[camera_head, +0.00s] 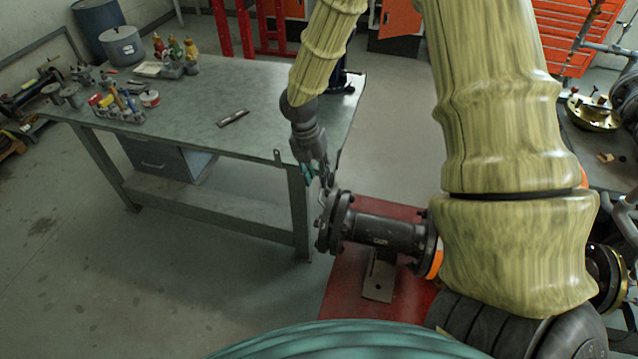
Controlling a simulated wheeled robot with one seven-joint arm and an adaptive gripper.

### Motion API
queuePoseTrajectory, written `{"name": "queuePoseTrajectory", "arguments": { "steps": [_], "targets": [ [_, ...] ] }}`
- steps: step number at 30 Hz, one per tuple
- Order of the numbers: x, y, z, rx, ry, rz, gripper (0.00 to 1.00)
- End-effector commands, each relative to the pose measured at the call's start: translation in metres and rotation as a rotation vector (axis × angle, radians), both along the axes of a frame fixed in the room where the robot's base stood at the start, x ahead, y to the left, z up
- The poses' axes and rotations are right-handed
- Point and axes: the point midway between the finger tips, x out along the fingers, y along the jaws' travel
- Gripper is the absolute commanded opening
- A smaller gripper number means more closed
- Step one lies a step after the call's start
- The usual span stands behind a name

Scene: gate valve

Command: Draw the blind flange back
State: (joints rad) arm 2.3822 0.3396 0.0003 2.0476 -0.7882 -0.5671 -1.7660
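The dark grey blind flange (328,229) is at the left end of a short horizontal pipe (385,234). It sits against the pipe's own end flange, and I cannot make out a clear gap between them. A thin light handle shows at its upper left side. My gripper (325,183) points down from above, with its fingers at the top left of the blind flange, close to the handle. The fingers are small and dark here, so I cannot tell whether they grip the handle or only stand beside it.
A metal workbench (190,110) with tools and bottles stands left of the flange, its right legs close by. A red floor plate (345,285) lies under the pipe on its stand (379,277). My arm hides the valve side at right. Open floor (220,285) lies left.

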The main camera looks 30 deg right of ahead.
Motion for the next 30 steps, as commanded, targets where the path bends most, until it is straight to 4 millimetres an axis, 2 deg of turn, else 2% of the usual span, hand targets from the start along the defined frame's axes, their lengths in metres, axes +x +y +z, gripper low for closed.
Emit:
{"name": "queuePoseTrajectory", "arguments": {
  "steps": [12, 26, 30],
  "targets": [
    [-0.005, -0.003, -0.038, 0.0, 0.001, 0.002, 0.28],
    [-0.006, -0.004, -0.046, 0.0, -0.001, 0.001, 0.28],
    [-0.006, -0.004, -0.046, 0.0, -0.001, 0.001, 0.07]
  ]
}}
